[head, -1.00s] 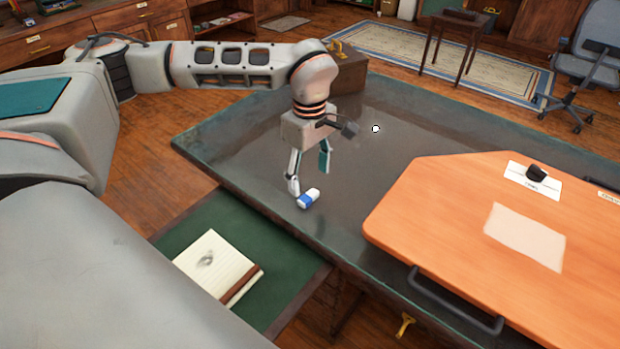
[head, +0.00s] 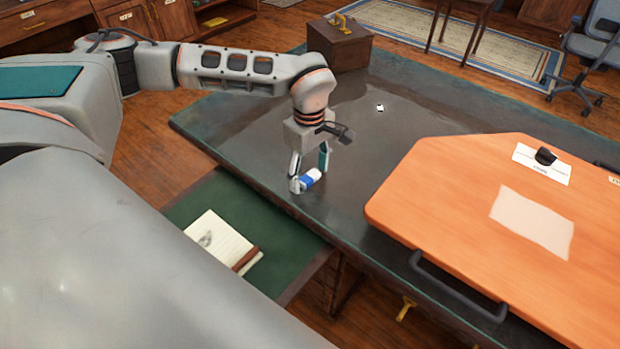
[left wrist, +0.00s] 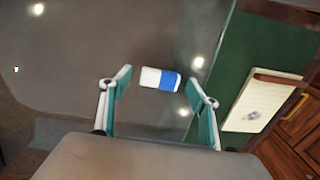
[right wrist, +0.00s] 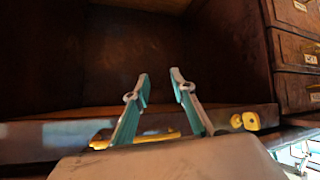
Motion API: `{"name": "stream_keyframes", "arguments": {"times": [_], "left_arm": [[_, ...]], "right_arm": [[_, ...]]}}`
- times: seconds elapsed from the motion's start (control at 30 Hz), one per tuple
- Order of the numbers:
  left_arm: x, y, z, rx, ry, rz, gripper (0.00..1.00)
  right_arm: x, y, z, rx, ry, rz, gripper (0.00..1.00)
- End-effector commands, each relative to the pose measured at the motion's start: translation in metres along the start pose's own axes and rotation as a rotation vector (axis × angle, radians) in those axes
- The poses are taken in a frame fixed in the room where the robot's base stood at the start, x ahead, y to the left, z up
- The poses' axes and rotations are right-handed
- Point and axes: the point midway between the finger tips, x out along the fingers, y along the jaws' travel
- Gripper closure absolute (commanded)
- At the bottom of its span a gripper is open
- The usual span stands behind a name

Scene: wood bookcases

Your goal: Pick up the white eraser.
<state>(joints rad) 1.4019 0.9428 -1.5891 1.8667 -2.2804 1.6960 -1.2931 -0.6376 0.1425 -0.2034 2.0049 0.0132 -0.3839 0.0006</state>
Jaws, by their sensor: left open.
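The white eraser (head: 312,178) has a blue sleeve and lies on the dark table top (head: 240,130). In the left wrist view the eraser (left wrist: 160,79) lies across the gap between my left fingertips, a little beyond them. My left gripper (head: 309,174) is open and pointed down at the eraser, with a finger near each end. I cannot tell whether the fingers touch it. In the left wrist view the left gripper (left wrist: 161,88) holds nothing. My right gripper (right wrist: 159,80) is open and empty, in front of a dark wooden compartment (right wrist: 140,50).
An orange board (head: 450,190) with a dark handle covers the table's right side. A notebook (head: 220,240) lies on a green surface (head: 290,245) at the near left. A wooden box (head: 337,45) stands at the far edge. A small white object (head: 380,107) lies beyond the eraser.

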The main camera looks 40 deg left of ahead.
Motion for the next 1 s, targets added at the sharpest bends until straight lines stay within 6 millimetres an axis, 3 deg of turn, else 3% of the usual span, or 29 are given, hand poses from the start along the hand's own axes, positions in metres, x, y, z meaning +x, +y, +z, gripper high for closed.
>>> {"name": "stream_keyframes", "arguments": {"times": [0.17, 0.3, 0.33, 0.77, 1.0], "left_arm": [[-0.001, 0.001, 0.000, 0.000, 0.000, 0.002, 0.39], [-0.001, 0.001, 0.000, 0.000, 0.000, 0.002, 0.75], [-0.001, 0.001, 0.000, 0.000, 0.000, 0.002, 0.77], [-0.006, 0.001, 0.000, 0.000, 0.000, 0.002, 0.77], [-0.036, 0.002, 0.000, -0.001, 0.001, 0.007, 0.77]], "right_arm": [[0.002, 0.002, -0.004, -0.002, 0.006, 0.003, 0.75], [0.002, 0.002, -0.004, -0.001, 0.006, 0.003, 0.75], [0.002, 0.002, -0.003, -0.001, 0.005, 0.003, 0.75], [0.001, 0.000, 0.000, 0.003, -0.002, 0.001, 0.75], [-0.003, -0.002, 0.000, 0.007, -0.006, -0.002, 0.75]]}}
